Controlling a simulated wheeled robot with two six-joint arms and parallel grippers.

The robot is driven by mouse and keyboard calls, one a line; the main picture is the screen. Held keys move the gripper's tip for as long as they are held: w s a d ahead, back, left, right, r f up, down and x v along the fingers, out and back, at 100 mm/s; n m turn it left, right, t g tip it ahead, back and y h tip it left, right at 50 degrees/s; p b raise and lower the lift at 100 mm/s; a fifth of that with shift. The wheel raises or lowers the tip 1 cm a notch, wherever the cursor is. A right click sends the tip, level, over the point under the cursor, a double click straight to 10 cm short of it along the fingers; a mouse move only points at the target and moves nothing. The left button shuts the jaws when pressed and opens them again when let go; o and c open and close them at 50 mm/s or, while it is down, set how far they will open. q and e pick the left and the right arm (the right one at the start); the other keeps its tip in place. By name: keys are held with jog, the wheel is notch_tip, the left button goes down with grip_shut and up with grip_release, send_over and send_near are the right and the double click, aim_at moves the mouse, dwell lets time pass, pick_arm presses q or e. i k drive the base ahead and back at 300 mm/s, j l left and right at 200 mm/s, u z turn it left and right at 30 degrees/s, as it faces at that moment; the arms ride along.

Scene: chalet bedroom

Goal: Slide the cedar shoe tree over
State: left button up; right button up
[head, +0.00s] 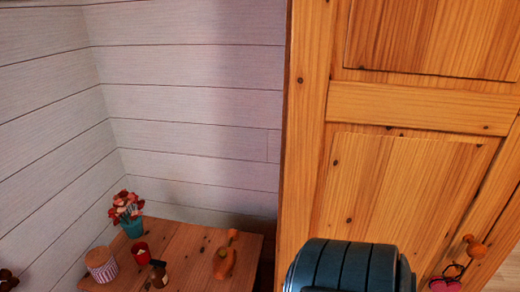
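An orange-brown wooden object (224,263), which looks like the cedar shoe tree, lies on the right part of a low wooden tabletop (188,240) in the head view. It has a rounded body and a small knob-like end toward the back. Nothing is touching it from above. Neither of my grippers shows in this view. A dark blue-grey ribbed part at the bottom centre seems to be part of my arm; its gripper is out of frame.
A teal pot of red flowers (128,217), a striped lidded jar (101,265), a red cup (141,254) and a small brown item (158,275) stand left on the tabletop. A tall wooden wardrobe (405,185) with a knob (475,247) and pink heart (445,284) rises right.

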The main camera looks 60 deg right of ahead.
aim_at(221, 268)
jog(key=z, duration=1.7)
